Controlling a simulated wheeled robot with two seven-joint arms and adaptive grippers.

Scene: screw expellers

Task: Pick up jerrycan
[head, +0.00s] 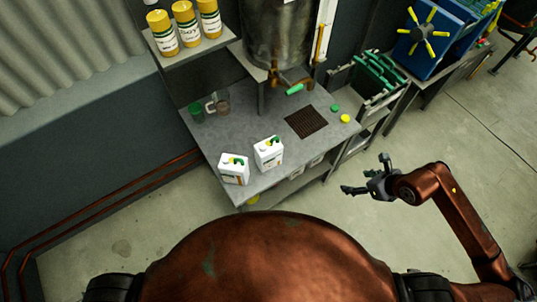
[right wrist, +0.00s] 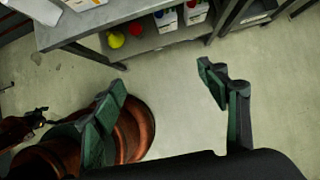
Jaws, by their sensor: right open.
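Two white jerrycans with green handles stand upright on the grey metal table. One jerrycan (head: 233,170) is near the table's front left corner, and the other jerrycan (head: 268,153) is just right of it. My right gripper (head: 366,175) is open and empty, off the table's right side and well apart from both jerrycans. In the right wrist view its two fingers (right wrist: 160,80) are spread wide with only floor between them. A dark copper shape at that view's left edge may be part of my left arm; its gripper cannot be made out.
The grey table (head: 235,125) also holds cups, a dark grate (head: 306,121) and green and yellow caps. A shelf (head: 190,50) with yellow-capped bottles is at upper left. White containers stand on the lower shelf (right wrist: 165,38). Floor around my right gripper is clear.

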